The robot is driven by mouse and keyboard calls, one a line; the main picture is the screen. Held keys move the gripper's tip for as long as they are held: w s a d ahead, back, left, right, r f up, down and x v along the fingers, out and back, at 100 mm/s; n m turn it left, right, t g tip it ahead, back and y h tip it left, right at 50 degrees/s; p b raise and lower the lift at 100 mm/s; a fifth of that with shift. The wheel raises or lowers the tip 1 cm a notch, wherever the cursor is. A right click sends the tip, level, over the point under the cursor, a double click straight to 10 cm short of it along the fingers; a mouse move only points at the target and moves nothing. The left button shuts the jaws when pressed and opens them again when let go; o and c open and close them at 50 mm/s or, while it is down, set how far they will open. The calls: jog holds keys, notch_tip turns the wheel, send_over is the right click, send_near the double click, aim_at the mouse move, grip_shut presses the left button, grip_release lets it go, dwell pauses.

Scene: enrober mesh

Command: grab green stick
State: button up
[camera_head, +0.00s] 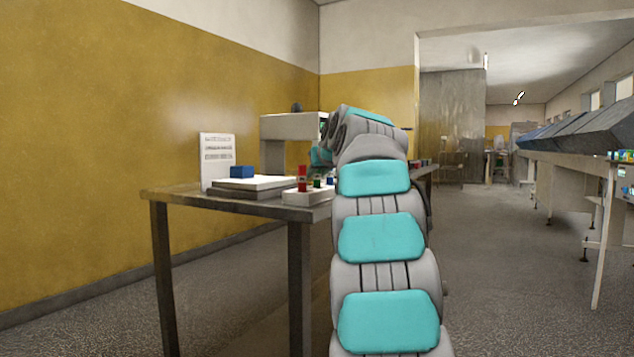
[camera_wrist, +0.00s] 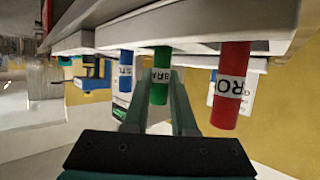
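The green stick (camera_wrist: 161,78) has a white label with black letters and stands in a white holder (camera_wrist: 215,22), which appears upside down in the wrist view. A red stick (camera_wrist: 232,85) and a blue stick (camera_wrist: 126,70) stand on either side of it. My gripper (camera_wrist: 160,92) has one finger on each side of the green stick, close to it; whether the fingers touch it is unclear. In the head view the green stick (camera_head: 317,184) shows only as a small patch beside the red stick (camera_head: 302,178) on the holder (camera_head: 306,198).
The holder is near the front edge of a table (camera_head: 260,205). My arm covers the table's right part.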

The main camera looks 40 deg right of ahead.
grip_shut()
